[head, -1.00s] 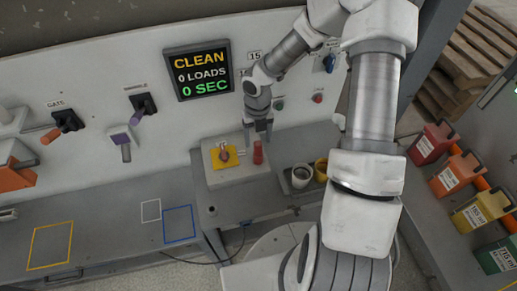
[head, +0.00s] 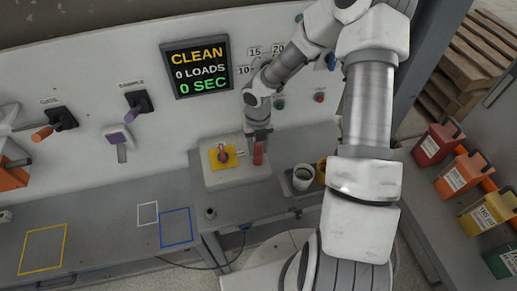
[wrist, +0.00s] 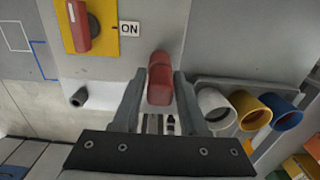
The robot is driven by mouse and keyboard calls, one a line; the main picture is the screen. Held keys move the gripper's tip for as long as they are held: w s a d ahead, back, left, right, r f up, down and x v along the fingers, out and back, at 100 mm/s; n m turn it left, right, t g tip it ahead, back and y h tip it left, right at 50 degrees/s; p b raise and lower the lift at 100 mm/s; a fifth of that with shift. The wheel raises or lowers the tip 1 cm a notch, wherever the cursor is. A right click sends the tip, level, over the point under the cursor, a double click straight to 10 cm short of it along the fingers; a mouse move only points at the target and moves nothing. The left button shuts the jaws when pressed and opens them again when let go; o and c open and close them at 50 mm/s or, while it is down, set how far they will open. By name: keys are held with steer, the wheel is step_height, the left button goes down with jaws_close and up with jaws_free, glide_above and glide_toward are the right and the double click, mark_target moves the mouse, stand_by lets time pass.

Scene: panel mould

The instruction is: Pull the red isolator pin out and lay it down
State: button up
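The red isolator pin (head: 258,154) stands on the pale box (head: 235,178), to the right of the yellow plate. In the wrist view the red pin (wrist: 160,80) shows between my two fingers. My gripper (head: 258,136) is down at the pin from above, one finger on each side. In the wrist view my gripper (wrist: 160,88) looks open, with narrow gaps beside the pin. A red rotary knob (wrist: 80,22) sits on the yellow plate (wrist: 101,38), beside an ON label. The pin's lower end is hard to make out.
White, yellow and blue round cups (wrist: 213,105) stand right of the box. A small dark knob (head: 210,213) is at its front left. The bench has yellow, white and blue outlines (head: 176,227) with empty space inside. A display (head: 197,68) reads CLEAN.

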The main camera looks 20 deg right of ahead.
jaws_close()
steer(key=shift+r+p, duration=1.9)
steer(key=shift+r, duration=1.9)
steer(key=shift+r, duration=0.1)
steer(key=shift+r, duration=1.9)
